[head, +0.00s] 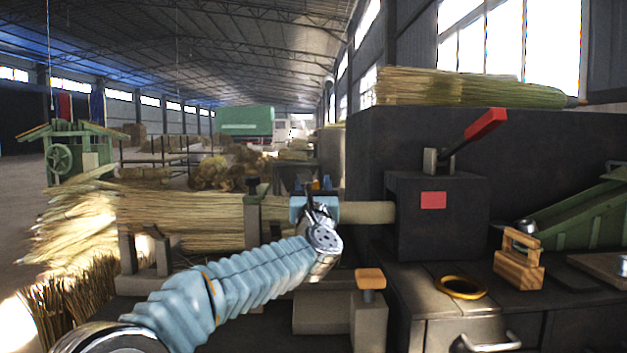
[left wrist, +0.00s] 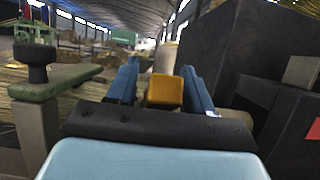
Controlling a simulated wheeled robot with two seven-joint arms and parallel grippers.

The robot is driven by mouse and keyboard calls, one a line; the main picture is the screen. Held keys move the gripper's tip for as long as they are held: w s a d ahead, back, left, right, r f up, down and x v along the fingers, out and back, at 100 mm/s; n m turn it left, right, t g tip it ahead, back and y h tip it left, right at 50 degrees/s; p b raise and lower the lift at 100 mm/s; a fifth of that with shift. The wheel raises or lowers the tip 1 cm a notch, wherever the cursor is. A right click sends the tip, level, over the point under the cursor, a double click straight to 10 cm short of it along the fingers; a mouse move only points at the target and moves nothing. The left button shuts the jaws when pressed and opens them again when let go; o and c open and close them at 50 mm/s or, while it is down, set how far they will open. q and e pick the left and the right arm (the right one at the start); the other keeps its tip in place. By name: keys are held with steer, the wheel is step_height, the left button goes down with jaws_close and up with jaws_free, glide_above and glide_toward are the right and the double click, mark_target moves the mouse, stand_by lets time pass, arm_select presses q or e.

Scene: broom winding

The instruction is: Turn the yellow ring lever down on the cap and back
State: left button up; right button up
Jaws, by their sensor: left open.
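A small yellow piece (head: 327,182) shows by the fingertips in the head view. I cannot tell whether this is the ring lever; no ring shape shows there, and the cap is not clear. My right gripper is not in view.
A green clamp with a black knob (left wrist: 36,62) stands left of the gripper. The dark machine box (head: 437,220) with a red-handled lever (head: 478,132) stands on the right. An orange-topped post (head: 369,278) rises below. A wooden block (head: 518,268) sits on the bench.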

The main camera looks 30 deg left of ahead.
arm_select(q)
steer(key=shift+w, duration=0.15)
steer(key=shift+c, duration=0.3)
jaws_close()
steer(key=shift+r, duration=0.1)
